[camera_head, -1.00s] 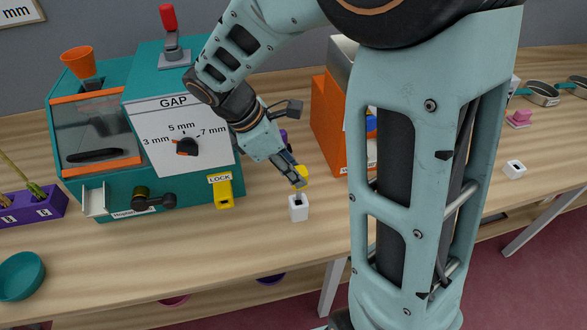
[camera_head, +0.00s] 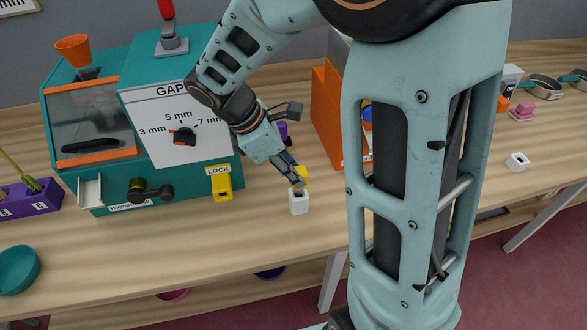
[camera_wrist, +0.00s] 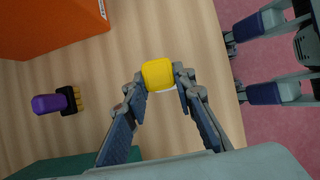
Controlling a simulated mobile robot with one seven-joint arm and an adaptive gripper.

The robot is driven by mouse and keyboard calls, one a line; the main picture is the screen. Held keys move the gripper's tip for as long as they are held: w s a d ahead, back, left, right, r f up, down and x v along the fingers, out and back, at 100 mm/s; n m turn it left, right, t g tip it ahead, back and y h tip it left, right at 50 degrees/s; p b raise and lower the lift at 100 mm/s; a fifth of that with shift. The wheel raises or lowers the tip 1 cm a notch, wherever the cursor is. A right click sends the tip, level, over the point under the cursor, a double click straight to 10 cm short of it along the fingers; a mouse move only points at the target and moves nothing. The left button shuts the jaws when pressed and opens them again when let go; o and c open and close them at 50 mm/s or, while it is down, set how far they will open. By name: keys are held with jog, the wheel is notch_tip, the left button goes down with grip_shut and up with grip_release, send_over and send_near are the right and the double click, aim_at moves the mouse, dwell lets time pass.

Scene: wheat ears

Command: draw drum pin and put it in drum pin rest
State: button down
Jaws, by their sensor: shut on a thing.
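My gripper (camera_head: 298,184) is shut on the drum pin, whose yellow head (camera_head: 301,176) shows between the fingertips. In the wrist view the yellow head (camera_wrist: 158,74) sits between the two fingertips (camera_wrist: 160,80). The pin is directly over a small white block with a dark top opening (camera_head: 298,203), which looks like the drum pin rest. The pin's lower part is hidden, and I cannot tell how far it is in the opening. The teal machine (camera_head: 215,155) carries a yellow bracket (camera_head: 221,187) under a LOCK label.
An orange box (camera_head: 328,120) stands behind and right of the gripper. A purple-handled brush (camera_wrist: 48,104) lies near it. Another white block (camera_head: 517,162) is far right. A purple rack (camera_head: 30,197) and teal bowl (camera_head: 18,270) are at left. The table front is clear.

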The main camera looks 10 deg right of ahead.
jog(key=shift+f+b, duration=0.95)
jog(key=shift+f, duration=0.65)
jog(key=c, duration=1.5)
grip_release()
jog(key=shift+c, duration=0.2)
jog(key=shift+r, duration=0.1)
jog(key=v, duration=1.2)
